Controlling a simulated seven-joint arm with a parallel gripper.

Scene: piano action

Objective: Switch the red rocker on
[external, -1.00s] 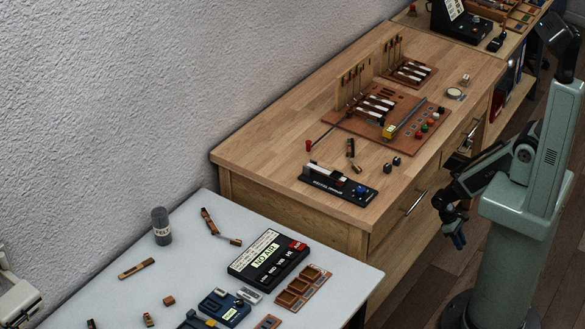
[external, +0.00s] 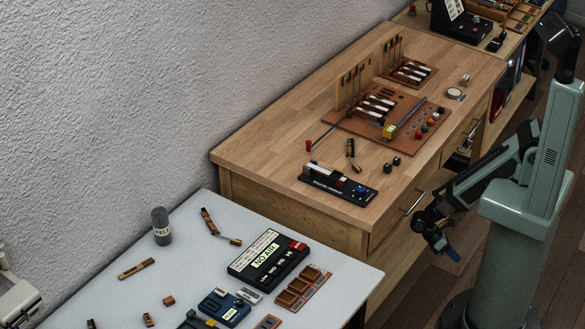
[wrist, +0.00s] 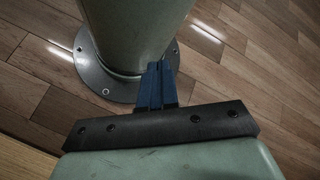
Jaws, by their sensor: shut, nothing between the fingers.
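A black control box (external: 252,262) with a lit "NO AIR" display lies on the grey-white table in the external view. A small red part (external: 298,246) at its upper right corner looks like the red rocker. It is too small to tell which way it is tipped. My gripper (external: 453,254) hangs to the right of both tables, over the floor and well apart from the box. In the wrist view its blue fingers (wrist: 157,85) are together and empty, with my base and the wooden floor beyond them. The box and rocker are not in the wrist view.
The grey-white table (external: 110,255) also holds a dark cylinder (external: 162,226), a brown compartment tray (external: 300,289) and a blue device (external: 223,308).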

